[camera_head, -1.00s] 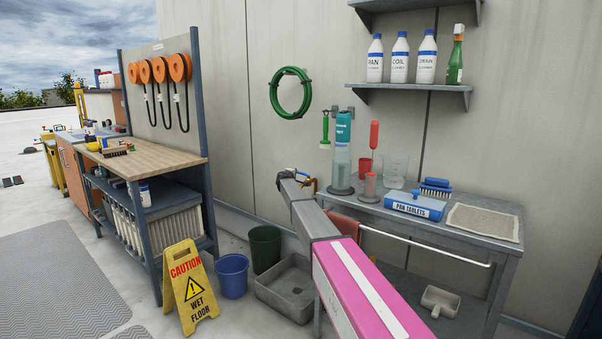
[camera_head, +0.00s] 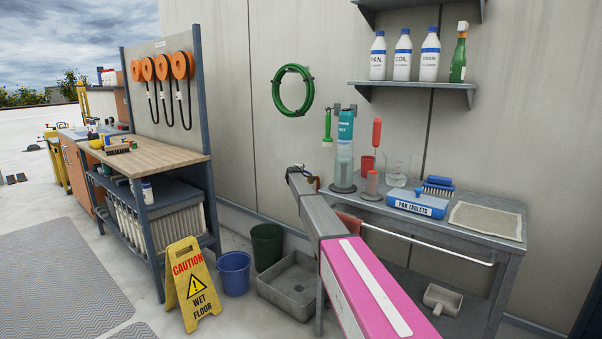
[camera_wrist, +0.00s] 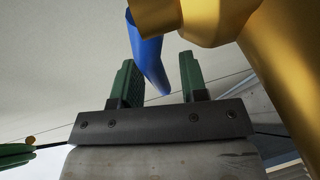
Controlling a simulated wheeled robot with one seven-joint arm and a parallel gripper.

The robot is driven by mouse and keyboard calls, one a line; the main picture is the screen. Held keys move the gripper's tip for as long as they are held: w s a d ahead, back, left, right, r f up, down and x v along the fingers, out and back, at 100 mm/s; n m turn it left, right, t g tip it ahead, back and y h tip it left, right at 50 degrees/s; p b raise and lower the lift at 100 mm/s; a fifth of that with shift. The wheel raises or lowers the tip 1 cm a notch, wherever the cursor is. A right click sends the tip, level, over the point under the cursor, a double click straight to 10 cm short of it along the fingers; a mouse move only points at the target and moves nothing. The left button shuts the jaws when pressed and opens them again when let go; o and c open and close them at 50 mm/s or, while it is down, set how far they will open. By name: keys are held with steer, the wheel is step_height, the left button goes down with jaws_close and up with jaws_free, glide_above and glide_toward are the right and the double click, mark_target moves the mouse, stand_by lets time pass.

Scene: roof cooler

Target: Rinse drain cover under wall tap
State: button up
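My gripper (camera_wrist: 160,90) has two green-padded fingers, set apart. In the wrist view a blue lever (camera_wrist: 149,55) reaches down into the gap between them; whether it touches a finger is unclear. A large gold-coloured tap body (camera_wrist: 255,50) fills the upper right, very close to the fingers. In the head view my forearm hides most of the gripper and tap in front of the wall. The grey square basin (camera_head: 266,291) stands on the floor below, with a small dark spot in its bottom. I cannot make out a drain cover.
A grey bench (camera_head: 505,250) stands to the right with a blue tablets box (camera_head: 417,204) and brush (camera_head: 438,188). A green bucket (camera_head: 266,245), blue bucket (camera_head: 234,274) and yellow caution sign (camera_head: 192,285) stand left of the basin. A green hose (camera_head: 277,97) hangs above.

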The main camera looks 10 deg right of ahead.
jaws_close()
steer(key=shift+s+a+n+t+y, duration=0.3)
steer(key=shift+n+y, duration=0.2)
steer(key=shift+y, duration=0.3)
jaws_free()
steer(key=v, duration=1)
steer(key=shift+s, duration=0.35)
steer(key=shift+a+r, duration=0.1)
